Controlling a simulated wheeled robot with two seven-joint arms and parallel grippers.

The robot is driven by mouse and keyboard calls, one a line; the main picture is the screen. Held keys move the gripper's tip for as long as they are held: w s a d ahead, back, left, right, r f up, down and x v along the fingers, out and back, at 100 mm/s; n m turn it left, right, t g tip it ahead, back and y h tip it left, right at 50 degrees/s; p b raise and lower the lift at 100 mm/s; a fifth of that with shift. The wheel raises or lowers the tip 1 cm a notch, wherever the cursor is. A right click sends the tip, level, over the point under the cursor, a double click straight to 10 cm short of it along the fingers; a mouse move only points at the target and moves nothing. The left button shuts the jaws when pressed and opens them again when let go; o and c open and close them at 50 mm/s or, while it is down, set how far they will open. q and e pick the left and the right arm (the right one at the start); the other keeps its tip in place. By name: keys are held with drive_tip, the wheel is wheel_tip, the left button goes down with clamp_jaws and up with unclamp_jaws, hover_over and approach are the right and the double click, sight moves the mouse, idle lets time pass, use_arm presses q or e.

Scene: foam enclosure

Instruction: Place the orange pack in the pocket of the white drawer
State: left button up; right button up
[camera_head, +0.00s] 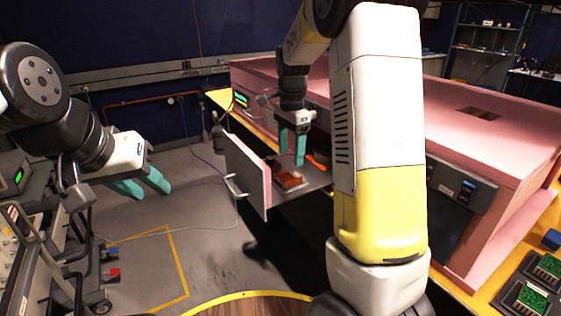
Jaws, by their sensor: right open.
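The white drawer (246,172) is pulled out of the pink foam enclosure, its pale front panel and handle facing left. An orange-red pack (289,180) lies inside the drawer on a pale patch; I cannot tell whether that patch is the pocket. My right gripper (292,148) points down over the drawer, open with nothing seen between its teal fingers, just above and behind the pack. My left gripper (142,187) is out to the left over the floor, open and empty, well apart from the drawer. My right arm hides the drawer's right side.
The pink enclosure (490,110) stands on a yellow-edged table at the right. Another orange object (321,160) shows partly beside my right arm. Green circuit boards (533,296) lie at the lower right. A wheeled equipment cart (40,265) is at the left. The floor between is open.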

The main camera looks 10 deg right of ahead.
drive_tip(key=s+r+n+t+y, duration=0.25)
drive_tip(key=s+r+n, duration=0.45)
drive_tip(key=s+r, duration=0.4)
drive_tip(key=s+a+f+n+t, duration=0.1)
drive_tip(key=s+n+t, duration=0.1)
drive_tip(key=s, duration=0.4)
drive_tip(key=s+a+f+n+t, duration=0.1)
drive_tip(key=s+n, duration=0.4)
drive_tip(key=s, duration=0.2)
drive_tip(key=shift+s+a+n+t, duration=0.2)
drive_tip(key=shift+a+n+t, duration=0.1)
drive_tip(key=shift+a+t, duration=0.05)
